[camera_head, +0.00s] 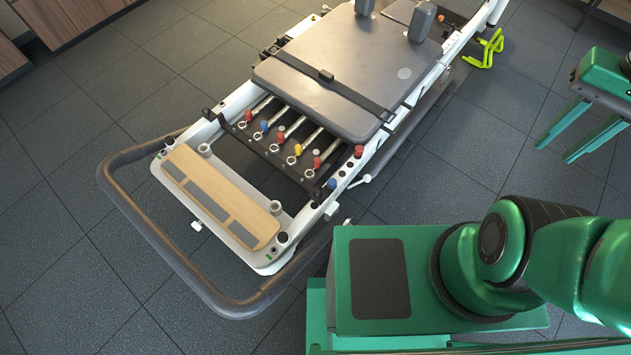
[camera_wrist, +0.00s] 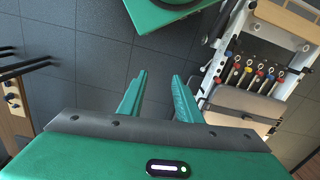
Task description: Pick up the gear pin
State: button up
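The reformer's spring bar (camera_head: 262,148) crosses the frame, with several springs ending in red, blue and yellow knobs. A red knob (camera_head: 358,151) and a blue knob (camera_head: 332,183) stand on the right rail near it. Small black knobs also show at the bar's ends, such as one at the left (camera_head: 208,114). I cannot tell which of these small parts is the gear pin. My gripper (camera_head: 555,152) is open and empty, over the floor right of the reformer. In the wrist view its two green fingers (camera_wrist: 160,76) are apart, and the spring bar (camera_wrist: 236,85) lies to their right.
The grey padded carriage (camera_head: 325,75) with a black strap lies behind the springs. A wooden-topped standing platform (camera_head: 222,198) and a dark curved handrail (camera_head: 150,225) are at the near end. Open tiled floor (camera_head: 480,140) lies between the reformer and my gripper.

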jog(key=shift+d, duration=0.35)
jog(key=shift+o, duration=2.1)
jog(key=shift+s+r, duration=0.15)
jog(key=shift+s, duration=0.25)
jog(key=w+a+f+m, duration=0.2)
jog(key=w+a+f, duration=0.3)
jog(key=w+f, duration=0.55)
jog(key=w+a+f+m, duration=0.2)
jog(key=w+a+f, duration=0.3)
jog(key=w+f, duration=0.5)
jog(key=m+y, duration=0.4)
jog(key=m, duration=0.2)
send_near(333, 181)
jog(key=shift+x, duration=4.3)
